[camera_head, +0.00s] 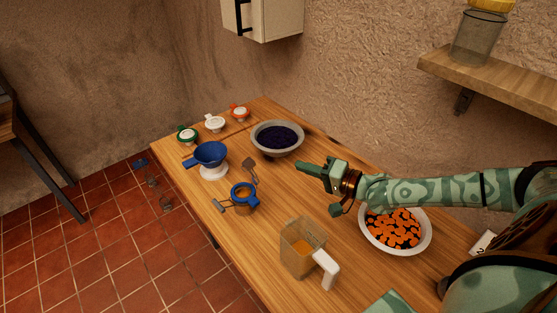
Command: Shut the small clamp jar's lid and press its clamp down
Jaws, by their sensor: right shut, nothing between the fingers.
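A small jar with a blue ring around its mouth (243,197) stands on the wooden table, left of the middle. Grey metal parts stick out to its left, and a brown-grey flat piece (250,166) rises behind it. It looks like the clamp jar, but I cannot clearly tell its lid from its clamp. My right gripper (301,168) is shut and empty, above the table to the right of this jar and apart from it. Its fingers point left. My left gripper is not in view.
A blue funnel (210,153) stands behind the jar. A bowl of dark berries (277,138), a bowl of orange slices (362,222) and a clear jug (298,250) stand around.

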